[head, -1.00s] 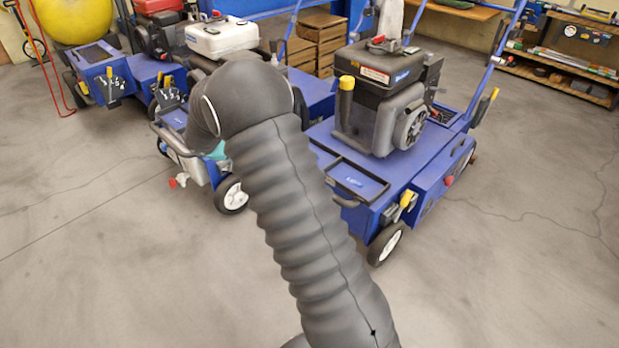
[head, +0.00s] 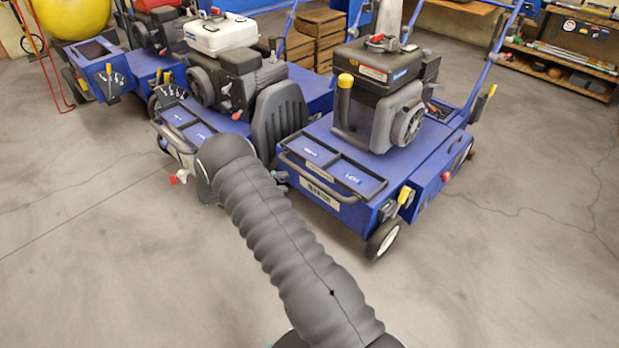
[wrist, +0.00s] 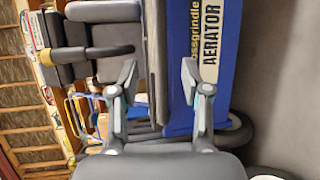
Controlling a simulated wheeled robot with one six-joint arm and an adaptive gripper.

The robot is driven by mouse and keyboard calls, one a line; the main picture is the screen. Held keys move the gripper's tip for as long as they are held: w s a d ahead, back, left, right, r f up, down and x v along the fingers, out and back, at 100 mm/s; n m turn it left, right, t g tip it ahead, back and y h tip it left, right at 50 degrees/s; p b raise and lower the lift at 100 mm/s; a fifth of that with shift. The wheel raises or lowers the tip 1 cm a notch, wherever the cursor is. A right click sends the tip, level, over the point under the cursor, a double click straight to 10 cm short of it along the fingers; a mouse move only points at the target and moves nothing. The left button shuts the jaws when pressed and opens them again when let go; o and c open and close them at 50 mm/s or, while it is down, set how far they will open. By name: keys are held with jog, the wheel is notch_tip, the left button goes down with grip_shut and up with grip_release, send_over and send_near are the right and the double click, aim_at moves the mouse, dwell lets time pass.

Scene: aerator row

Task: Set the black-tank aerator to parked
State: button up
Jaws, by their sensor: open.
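The black-tank aerator (head: 385,62) stands at the right of the head view, a blue machine with a black engine and tank. Its front deck has a dark rail and two trays. A yellow-handled lever (head: 405,196) sits at its front right corner, and a yellow-capped black post (head: 345,82) stands by the engine. My gripper (wrist: 160,84) is open and empty in the wrist view, its fingers apart before a blue panel (wrist: 222,60) lettered AERATOR. That view is turned sideways, and I cannot tell whether the fingers touch anything. The head view does not clearly show my gripper.
A white-tank aerator (head: 220,35) stands close on the left, and a red-tank aerator (head: 160,30) beyond it. Wooden crates (head: 315,38) stand behind. A shelf unit (head: 560,65) is at the back right. The floor in front and to the right is clear.

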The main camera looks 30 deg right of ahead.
aim_at(310, 178)
jog(key=d, duration=0.3)
jog(key=d+f, duration=0.1)
jog(key=d, duration=0.3)
jog(key=d+f, duration=0.1)
jog(key=d, duration=0.2)
jog(key=shift+s+d, duration=0.2)
jog(key=shift+s, duration=0.1)
grip_shut()
